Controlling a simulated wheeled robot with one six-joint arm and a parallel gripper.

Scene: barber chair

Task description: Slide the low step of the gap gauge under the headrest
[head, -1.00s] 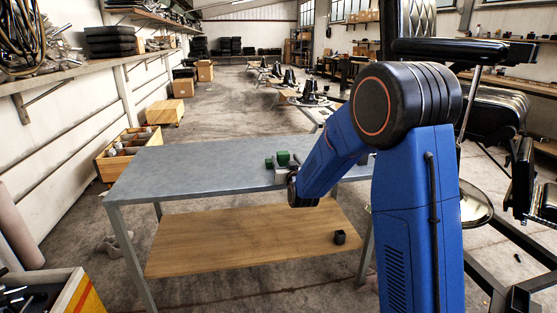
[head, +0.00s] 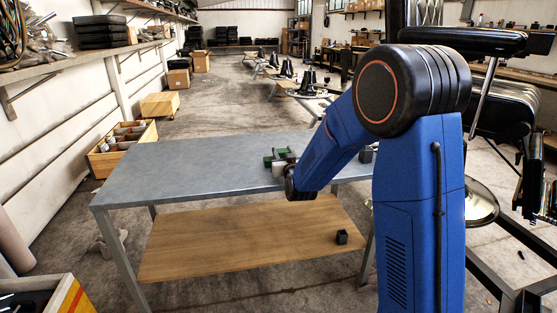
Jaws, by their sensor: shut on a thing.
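A black padded chair (head: 505,105) stands at the right, partly behind my arm and cut by the frame edge. I cannot tell which part of it, if any, is the headrest.
The grey table (head: 190,168) has a clear top on its left side. A dark cube (head: 341,237) lies on its wooden lower shelf (head: 240,240). A wooden bin (head: 122,146) stands behind the table at left. Dark metal beams (head: 510,230) run along the floor at right.

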